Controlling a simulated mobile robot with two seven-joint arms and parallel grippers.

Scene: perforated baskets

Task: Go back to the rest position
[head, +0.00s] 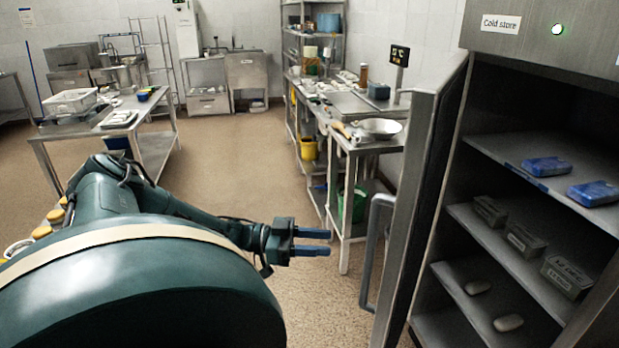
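My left gripper (312,242) is in the middle of the head view, held out over the floor to the left of the cold store door. Its two blue fingers are apart with nothing between them. The cold store (545,40) stands at the right with its door (425,180) swung open. Its handle (372,250) is to the right of my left gripper and apart from it. My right gripper is not in the picture.
In the cold store, blue packs (547,166) lie on the upper shelf, grey boxes (525,241) on the middle one, and rounded items (508,323) lower. A steel counter (362,147) stands beyond the door. A table (155,106) is at the left. The floor (235,150) between them is clear.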

